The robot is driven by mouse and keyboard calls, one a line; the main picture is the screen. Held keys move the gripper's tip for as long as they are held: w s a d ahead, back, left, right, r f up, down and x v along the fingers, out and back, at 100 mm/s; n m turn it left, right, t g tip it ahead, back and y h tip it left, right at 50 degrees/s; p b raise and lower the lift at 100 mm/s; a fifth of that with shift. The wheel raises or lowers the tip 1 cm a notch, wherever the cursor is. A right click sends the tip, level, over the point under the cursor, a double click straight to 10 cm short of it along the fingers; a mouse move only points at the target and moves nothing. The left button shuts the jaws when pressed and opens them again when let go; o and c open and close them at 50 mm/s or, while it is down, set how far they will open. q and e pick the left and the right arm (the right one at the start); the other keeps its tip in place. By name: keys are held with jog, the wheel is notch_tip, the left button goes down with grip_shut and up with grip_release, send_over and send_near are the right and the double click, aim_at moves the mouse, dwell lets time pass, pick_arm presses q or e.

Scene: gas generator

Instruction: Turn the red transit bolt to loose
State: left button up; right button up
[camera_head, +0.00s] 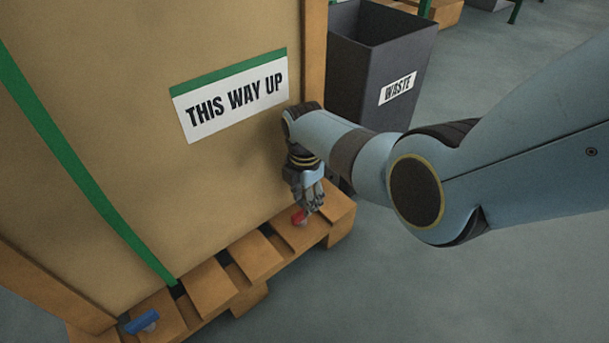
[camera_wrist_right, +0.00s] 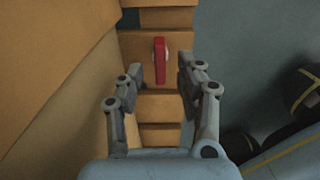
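The red transit bolt (camera_head: 299,216) sits on the right end of the wooden pallet in the head view. It has a red handle on a pale round base. In the right wrist view the red bolt (camera_wrist_right: 160,60) shows its handle pointing along the picture's vertical, ahead of and between my fingers. My right gripper (camera_head: 309,204) points down just above the bolt in the head view. In the right wrist view my right gripper (camera_wrist_right: 160,72) is open with nothing between its fingertips. I cannot tell the exact gap to the bolt. My left gripper does not show.
A large crate (camera_head: 110,130) with a "THIS WAY UP" label (camera_head: 233,97) stands on the pallet (camera_head: 209,288). A blue bolt (camera_head: 142,322) sits at the pallet's left end. A grey waste bin (camera_head: 372,75) stands behind my right arm. The floor at right is clear.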

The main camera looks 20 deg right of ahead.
notch_tip(320, 180, up, 8)
jog(key=shift+f, duration=0.15)
dwell(0.5)
